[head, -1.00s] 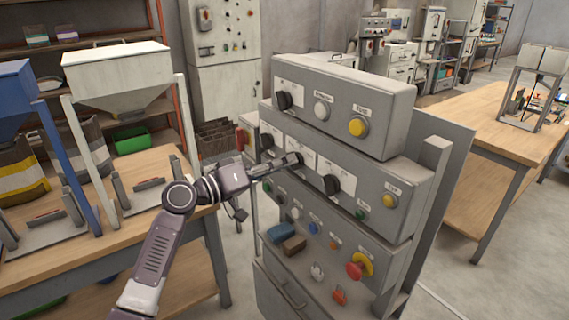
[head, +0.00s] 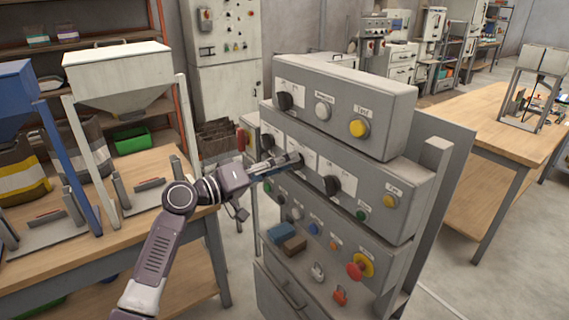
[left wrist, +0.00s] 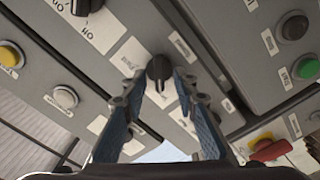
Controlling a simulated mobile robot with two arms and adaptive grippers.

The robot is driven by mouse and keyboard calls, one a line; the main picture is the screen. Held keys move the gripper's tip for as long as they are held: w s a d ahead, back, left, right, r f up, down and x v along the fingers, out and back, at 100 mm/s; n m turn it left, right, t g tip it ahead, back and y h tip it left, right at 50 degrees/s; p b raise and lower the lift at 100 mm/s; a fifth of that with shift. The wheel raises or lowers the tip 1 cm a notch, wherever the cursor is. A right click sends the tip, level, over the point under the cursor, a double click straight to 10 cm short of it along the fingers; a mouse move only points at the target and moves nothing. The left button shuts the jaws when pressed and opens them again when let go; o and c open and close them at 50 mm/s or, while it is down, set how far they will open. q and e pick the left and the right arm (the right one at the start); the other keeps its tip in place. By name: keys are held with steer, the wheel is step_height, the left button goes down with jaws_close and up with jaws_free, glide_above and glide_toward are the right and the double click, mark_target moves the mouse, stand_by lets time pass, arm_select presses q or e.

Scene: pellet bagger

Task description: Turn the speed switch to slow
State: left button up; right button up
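The grey control panel (head: 385,205) has a middle row with several black rotary knobs. In the left wrist view this black knob (left wrist: 159,70) sits between the tips of my blue-padded left gripper (left wrist: 160,76). The fingers stand apart, one on each side, very close to the knob; contact is not clear. My right gripper is not in view.
Another black knob (head: 331,185) and a green button (head: 362,215) lie right of the gripper. A black knob (head: 284,100) and a yellow button (head: 358,128) are above. A red emergency button (head: 358,268) is below. A wooden table (head: 150,205) stands left.

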arm_select(q)
steer(key=v, duration=1.2)
steer(key=s+a+f+n+g+y, duration=0.15)
steer(key=a+f+y, duration=0.25)
steer(key=f, duration=1.5)
steer(key=a+f+n+y, duration=0.3)
steer(key=a+f+y, duration=0.15)
steer(key=f, duration=1.55)
steer(key=s+a+f+g+y, duration=0.1)
steer(key=s+a+f+y, duration=0.1)
steer(key=s+f, duration=0.7)
steer(key=s+a+f+g+y, duration=0.1)
steer(key=s+f+g+y, duration=0.1)
steer(key=s+f, duration=0.65)
steer(key=s+f+m+g, duration=0.1)
steer(key=s+f, duration=0.5)
steer(key=s, duration=0.6)
steer(key=s+a+f+m+g+y, duration=0.1)
steer(key=s+f, duration=0.5)
steer(key=s, duration=0.6)
steer(key=s+f+m+g+y, duration=0.1)
steer(key=s+f+m+g, duration=0.2)
steer(key=s+f, duration=0.4)
steer(key=s+m, duration=0.1)
steer(key=s, duration=0.5)
steer(key=shift+a, duration=0.2)
